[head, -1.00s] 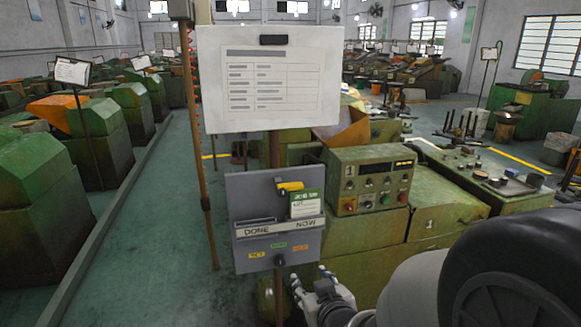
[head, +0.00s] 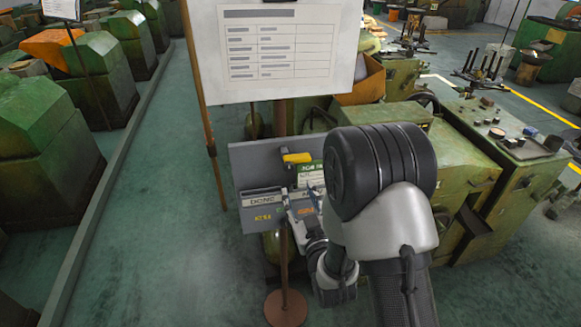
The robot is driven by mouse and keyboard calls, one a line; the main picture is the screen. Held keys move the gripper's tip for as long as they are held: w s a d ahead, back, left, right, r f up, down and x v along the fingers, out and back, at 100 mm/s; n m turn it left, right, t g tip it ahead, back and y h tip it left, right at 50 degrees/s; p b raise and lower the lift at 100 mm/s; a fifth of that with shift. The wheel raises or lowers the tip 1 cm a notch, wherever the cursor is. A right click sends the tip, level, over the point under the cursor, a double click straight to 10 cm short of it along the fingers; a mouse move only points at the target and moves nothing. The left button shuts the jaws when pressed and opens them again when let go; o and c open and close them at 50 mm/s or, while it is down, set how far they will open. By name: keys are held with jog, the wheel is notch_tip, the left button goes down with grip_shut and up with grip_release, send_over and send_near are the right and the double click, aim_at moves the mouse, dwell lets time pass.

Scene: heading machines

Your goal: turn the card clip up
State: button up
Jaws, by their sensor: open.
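A grey board (head: 250,170) hangs on a post below a large white sheet. The yellow card clip (head: 297,157) lies level near the board's top, above a green-and-white card (head: 309,175). My gripper (head: 300,200) is open in front of the board's lower right part, below the clip and card. My arm hides the board's right side. I cannot tell whether the fingers touch the board.
The white sheet (head: 290,60) stands above the board, with a rusty pole (head: 195,100) on its left. The post's round base (head: 286,308) is on the floor. Green machines stand right and left. The aisle floor (head: 150,250) is clear.

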aim_at(290, 169)
jog(key=p+x, duration=0.1)
jog(key=x, duration=1)
jog(key=shift+w, duration=0.15)
jog(key=shift+c, duration=0.3)
grip_shut()
